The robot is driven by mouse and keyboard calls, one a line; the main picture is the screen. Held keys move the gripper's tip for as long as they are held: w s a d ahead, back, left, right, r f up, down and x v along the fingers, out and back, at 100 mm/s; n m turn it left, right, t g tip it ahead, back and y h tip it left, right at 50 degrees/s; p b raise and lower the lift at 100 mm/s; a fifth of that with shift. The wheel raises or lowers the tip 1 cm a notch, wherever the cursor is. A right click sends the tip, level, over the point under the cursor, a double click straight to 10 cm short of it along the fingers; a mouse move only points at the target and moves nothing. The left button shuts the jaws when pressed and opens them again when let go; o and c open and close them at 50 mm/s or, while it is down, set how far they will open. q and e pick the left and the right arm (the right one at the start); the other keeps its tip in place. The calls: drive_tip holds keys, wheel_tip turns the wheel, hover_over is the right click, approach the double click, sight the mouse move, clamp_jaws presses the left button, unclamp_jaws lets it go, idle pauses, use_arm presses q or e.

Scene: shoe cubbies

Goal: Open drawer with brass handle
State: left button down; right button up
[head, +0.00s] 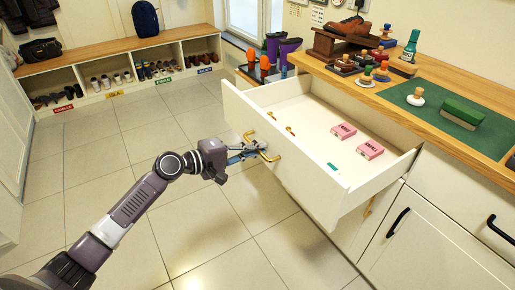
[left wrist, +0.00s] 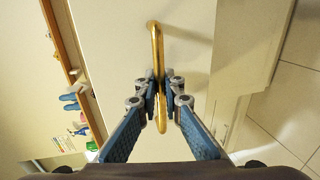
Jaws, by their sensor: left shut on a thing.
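The white drawer (head: 318,196) with the brass handle is pulled well out of the cabinet in the head view. Inside it lie two pink boxes (head: 343,131), a small green item and small orange-brown items. My left gripper (head: 262,150) is at the drawer front, shut on the brass handle (head: 268,157). In the left wrist view the blue fingers (left wrist: 161,95) close around the brass bar (left wrist: 156,45) from both sides. Part of the handle is hidden behind the fingers. My right gripper is not in view.
A wooden counter with a green mat (head: 438,118) holds shoes, brushes and polish tins above the drawer. A closed white cabinet door with a black handle (head: 398,222) is at right. A shoe bench (head: 120,58) stands at the back. The tiled floor is clear.

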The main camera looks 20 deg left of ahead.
use_arm(q)
drive_tip(key=c, duration=2.3)
unclamp_jaws()
drive_tip(key=shift+c, duration=0.2)
drive_tip(key=v, duration=1.2)
drive_tip(key=shift+f, duration=0.2)
